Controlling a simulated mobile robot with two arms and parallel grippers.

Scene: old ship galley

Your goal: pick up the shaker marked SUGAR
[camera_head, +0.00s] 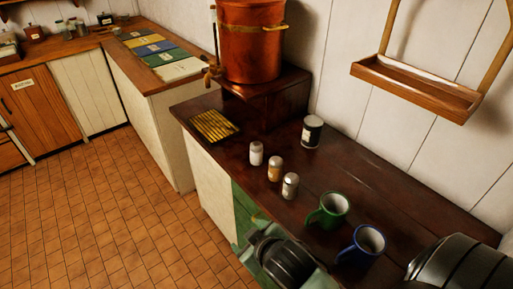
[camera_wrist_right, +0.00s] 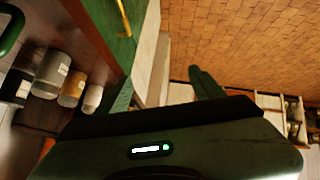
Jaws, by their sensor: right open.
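Three small shakers with metal tops stand in a slanting row on the dark wooden counter: a pale far shaker (camera_head: 256,153), a tan middle shaker (camera_head: 274,169) and a greyish near shaker (camera_head: 290,186). Their labels are too small to read, so I cannot tell which is marked SUGAR. In the right wrist view the greyish (camera_wrist_right: 50,76), tan (camera_wrist_right: 72,88) and pale (camera_wrist_right: 92,98) shakers show at the left. My right gripper (camera_head: 258,236) is open and empty at the counter's front edge, nearer me than the shakers and apart from them. My left gripper is out of view.
A green mug (camera_head: 328,210) and a blue mug (camera_head: 367,245) stand right of the shakers. A dark tin with a pale label (camera_head: 312,131) stands behind them. A slatted yellow rack (camera_head: 214,126) and a copper urn (camera_head: 249,42) are farther left. The back right counter is clear.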

